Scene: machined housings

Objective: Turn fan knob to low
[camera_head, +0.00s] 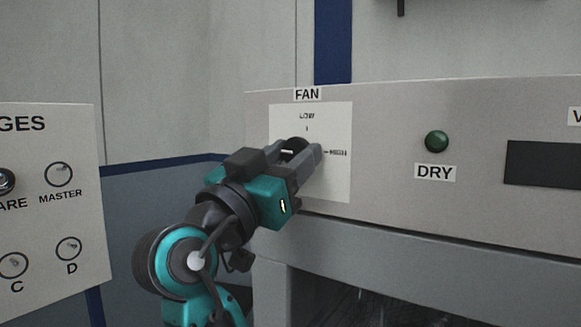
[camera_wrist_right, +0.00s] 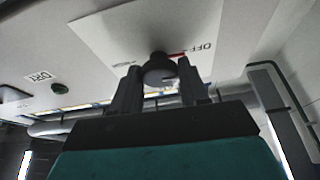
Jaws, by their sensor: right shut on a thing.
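The fan knob (camera_head: 293,146) is a dark round knob on a white plate (camera_head: 338,185) under the FAN label. LOW (camera_head: 307,115) is printed above it, and a small label sits to its right. My right gripper (camera_head: 303,153) is at the plate, shut on the knob, and covers much of it. In the right wrist view the knob (camera_wrist_right: 159,70) sits between the two fingers (camera_wrist_right: 160,88). A red mark shows beside it, toward the OFF label (camera_wrist_right: 204,46). Where the knob points is hard to tell. My left gripper is not in view.
A green DRY button (camera_head: 436,141) and a dark display (camera_head: 543,163) are on the same grey panel to the right. A gauges panel (camera_head: 50,200) with several round fittings stands at the left. The panel's lower edge overhangs a dark opening.

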